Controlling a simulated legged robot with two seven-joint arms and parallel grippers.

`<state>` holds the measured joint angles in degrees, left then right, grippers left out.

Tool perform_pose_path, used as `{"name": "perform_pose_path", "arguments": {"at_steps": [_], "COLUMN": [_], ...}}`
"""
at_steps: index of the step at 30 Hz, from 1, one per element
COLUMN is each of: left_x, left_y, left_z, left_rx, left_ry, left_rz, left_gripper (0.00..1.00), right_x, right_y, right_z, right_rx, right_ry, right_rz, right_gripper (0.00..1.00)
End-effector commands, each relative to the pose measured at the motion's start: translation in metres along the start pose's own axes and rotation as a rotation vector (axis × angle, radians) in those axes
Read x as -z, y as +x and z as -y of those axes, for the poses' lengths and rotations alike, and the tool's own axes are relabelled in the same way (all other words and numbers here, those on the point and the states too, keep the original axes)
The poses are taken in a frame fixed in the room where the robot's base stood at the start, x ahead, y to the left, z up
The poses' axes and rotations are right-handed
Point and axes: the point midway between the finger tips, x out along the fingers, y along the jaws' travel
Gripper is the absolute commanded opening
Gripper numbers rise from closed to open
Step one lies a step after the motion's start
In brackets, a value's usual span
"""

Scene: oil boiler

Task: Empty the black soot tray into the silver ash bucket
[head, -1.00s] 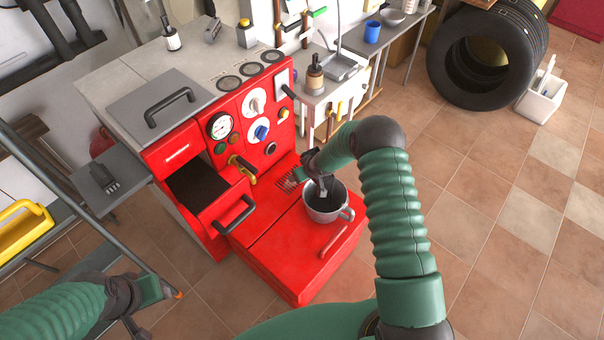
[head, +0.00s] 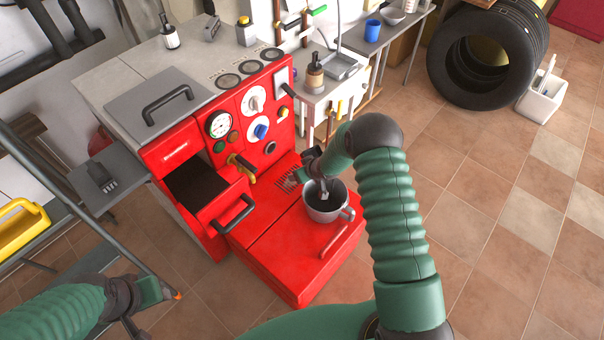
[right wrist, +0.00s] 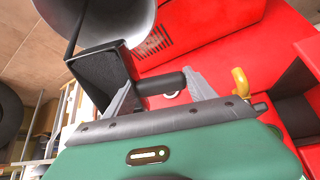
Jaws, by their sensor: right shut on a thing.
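The silver ash bucket (head: 325,211) stands upright on the red lower front of the boiler, its handle to the right. It also shows at the top of the right wrist view (right wrist: 125,18). My right gripper (head: 318,182) is over the bucket's mouth. In the right wrist view it is shut on the handle of the black soot tray (right wrist: 98,76), whose dark body is beside the bucket's rim. In the head view the tray is mostly hidden and its contents cannot be made out. My left gripper (head: 155,293) is low at the left, away from both; its fingers are unclear.
The red boiler (head: 262,125) has a dark open compartment (head: 196,186) and a black front handle (head: 234,214) left of the bucket. A yellow-handled lever (head: 242,166) juts out behind.

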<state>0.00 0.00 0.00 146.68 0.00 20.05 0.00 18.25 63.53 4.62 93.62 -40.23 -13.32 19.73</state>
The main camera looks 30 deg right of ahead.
Motion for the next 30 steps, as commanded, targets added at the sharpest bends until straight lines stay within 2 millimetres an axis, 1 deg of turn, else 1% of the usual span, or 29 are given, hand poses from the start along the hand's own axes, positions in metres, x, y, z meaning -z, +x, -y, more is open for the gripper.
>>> {"name": "perform_pose_path", "arguments": {"at_steps": [9,21,30], "left_x": [0.000,-0.003,-0.003], "left_y": [0.000,0.013,0.013], "left_z": [0.000,0.000,0.000], "left_rx": [0.000,0.000,0.000], "left_ry": [0.000,0.000,0.000], "left_rz": [0.000,0.000,0.000], "left_gripper": [0.41,0.41,0.41], "right_x": [0.001,-0.001,0.001], "right_y": [0.000,-0.002,-0.004], "right_z": [0.000,0.000,0.000], "right_rx": [0.000,0.000,0.000], "right_ry": [-0.001,-0.001,-0.001], "right_rz": [-0.003,-0.062,-0.072], "right_gripper": [0.09,0.09,0.09]}}
